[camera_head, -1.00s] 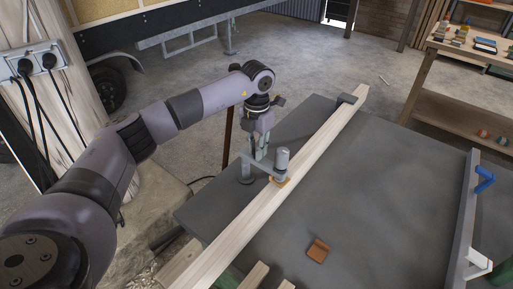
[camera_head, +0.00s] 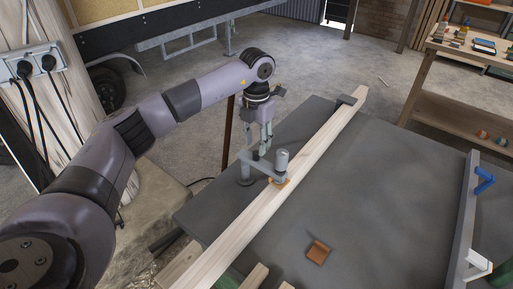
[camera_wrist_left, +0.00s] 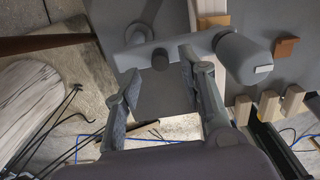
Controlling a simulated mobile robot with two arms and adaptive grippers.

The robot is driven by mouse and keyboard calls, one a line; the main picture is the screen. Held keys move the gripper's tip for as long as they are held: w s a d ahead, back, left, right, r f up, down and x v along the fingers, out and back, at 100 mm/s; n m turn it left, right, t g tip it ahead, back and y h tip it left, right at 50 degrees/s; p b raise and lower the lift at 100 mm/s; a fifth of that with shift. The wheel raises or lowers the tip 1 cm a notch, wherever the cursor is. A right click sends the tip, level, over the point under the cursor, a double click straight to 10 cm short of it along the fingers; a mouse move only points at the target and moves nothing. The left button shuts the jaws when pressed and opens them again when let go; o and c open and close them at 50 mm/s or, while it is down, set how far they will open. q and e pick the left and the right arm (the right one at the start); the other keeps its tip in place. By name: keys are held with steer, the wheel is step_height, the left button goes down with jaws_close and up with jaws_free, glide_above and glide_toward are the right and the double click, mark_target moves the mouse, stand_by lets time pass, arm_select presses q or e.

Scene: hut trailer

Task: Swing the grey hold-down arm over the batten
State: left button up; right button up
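The grey hold-down arm (camera_head: 262,165) stands on a round pivot post (camera_head: 245,175) left of the pale wooden batten (camera_head: 310,155). Its free end, with a grey cylinder (camera_head: 282,160), is over the batten, and an orange pad shows under it. In the left wrist view the arm (camera_wrist_left: 200,45) runs across the top, with the cylinder (camera_wrist_left: 243,58) at right and a short dark peg (camera_wrist_left: 160,59) on it. My left gripper (camera_head: 266,152) is above the arm; its fingers (camera_wrist_left: 158,65) are apart either side of the peg, with gaps. My right gripper is out of view.
The batten lies across the dark grey table (camera_head: 360,200), under a grey bracket (camera_head: 346,100) at its far end. An orange-brown block (camera_head: 318,252) lies to its right. A rail with a blue handle (camera_head: 484,179) borders the right side. Wood pieces (camera_head: 256,277) lie at the near edge.

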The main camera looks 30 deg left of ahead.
mark_target(256, 152)
arm_select(q)
step_height(256, 152, up, 9)
steer(key=shift+f, duration=0.15)
stand_by(0.5)
